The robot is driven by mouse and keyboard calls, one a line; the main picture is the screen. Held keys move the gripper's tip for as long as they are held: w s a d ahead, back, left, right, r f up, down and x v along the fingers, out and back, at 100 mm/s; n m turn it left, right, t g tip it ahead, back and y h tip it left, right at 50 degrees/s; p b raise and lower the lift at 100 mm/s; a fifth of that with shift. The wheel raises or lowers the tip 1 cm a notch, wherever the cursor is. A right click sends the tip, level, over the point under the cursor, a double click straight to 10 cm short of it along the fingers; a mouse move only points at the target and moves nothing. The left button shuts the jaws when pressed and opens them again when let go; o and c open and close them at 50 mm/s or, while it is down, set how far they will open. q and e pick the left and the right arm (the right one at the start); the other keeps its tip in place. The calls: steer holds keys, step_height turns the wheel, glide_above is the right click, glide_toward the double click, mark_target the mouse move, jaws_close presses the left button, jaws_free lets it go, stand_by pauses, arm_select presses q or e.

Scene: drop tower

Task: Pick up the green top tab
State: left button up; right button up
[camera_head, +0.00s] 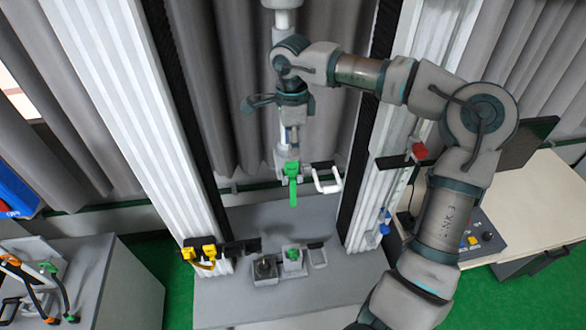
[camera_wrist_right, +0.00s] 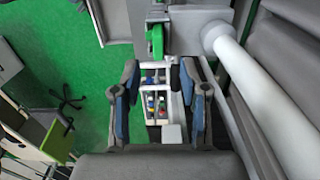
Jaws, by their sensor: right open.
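The green top tab (camera_head: 293,185) hangs at the bottom end of the grey vertical shaft between the two tower columns. It also shows at the top of the right wrist view (camera_wrist_right: 155,42). My right gripper (camera_head: 280,103) is above the tab in the head view and apart from it. In the right wrist view the right gripper (camera_wrist_right: 160,100) has its two blue-padded fingers spread wide. A white U-shaped handle (camera_head: 326,186) sits just right of the tab, and a white frame shows between the fingers. My left gripper is not in view.
Ribbed white columns (camera_head: 128,110) stand on both sides. A yellow clamp (camera_head: 202,253) is on the left column's foot. Small grey blocks, one with a green part (camera_head: 293,254), stand on the grey base (camera_head: 225,295). A white tube (camera_wrist_right: 255,90) runs close right of the gripper.

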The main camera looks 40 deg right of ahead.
mark_target(291, 162)
steer(key=f, duration=0.2)
steer(key=a+f+p, duration=0.1)
steer(key=f, duration=0.1)
steer(key=shift+a+f, duration=0.2)
steer(key=shift+d+f, duration=0.25)
steer(key=shift+d, duration=0.05)
steer(key=shift+d+f, duration=0.1)
steer(key=shift+d, duration=0.7)
steer(key=shift+c, duration=1.4)
steer(key=c, duration=0.4)
steer(key=shift+a, duration=0.15)
jaws_close()
steer(key=shift+a, duration=0.55)
